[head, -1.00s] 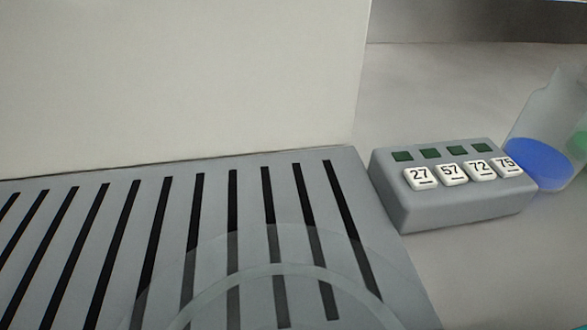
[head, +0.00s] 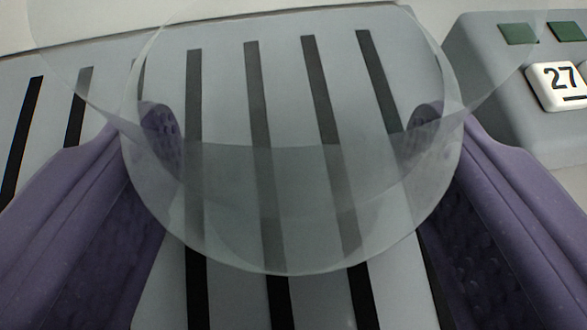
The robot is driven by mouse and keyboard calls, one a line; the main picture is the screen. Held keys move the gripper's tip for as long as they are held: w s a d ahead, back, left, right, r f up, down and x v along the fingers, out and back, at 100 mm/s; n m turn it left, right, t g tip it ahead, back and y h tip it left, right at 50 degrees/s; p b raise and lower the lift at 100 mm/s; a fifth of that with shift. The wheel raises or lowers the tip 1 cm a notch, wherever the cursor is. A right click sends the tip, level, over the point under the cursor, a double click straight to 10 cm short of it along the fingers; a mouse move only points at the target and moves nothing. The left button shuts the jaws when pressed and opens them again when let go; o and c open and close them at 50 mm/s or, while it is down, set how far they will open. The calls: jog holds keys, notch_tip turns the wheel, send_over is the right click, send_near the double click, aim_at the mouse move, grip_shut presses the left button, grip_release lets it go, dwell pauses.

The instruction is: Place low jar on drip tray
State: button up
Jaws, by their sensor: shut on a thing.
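The low jar (head: 290,215) is a clear, see-through round vessel in the middle of the head view. My gripper (head: 292,130) has a purple finger on each side of it, and is shut on the jar. The drip tray (head: 225,110) is a grey slab with black slots, seen through the jar and around it. The jar is over the slotted part of the tray. I cannot tell whether its base touches the tray.
A grey block (head: 490,105) with green squares and a white tile (head: 560,85) marked 27 stands just right of the tray. A pale upright surface (head: 80,15) lies behind the tray's back edge. The slots left of the jar are bare.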

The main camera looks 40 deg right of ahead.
jog(key=o, duration=1.3)
jog(key=shift+f, duration=0.1)
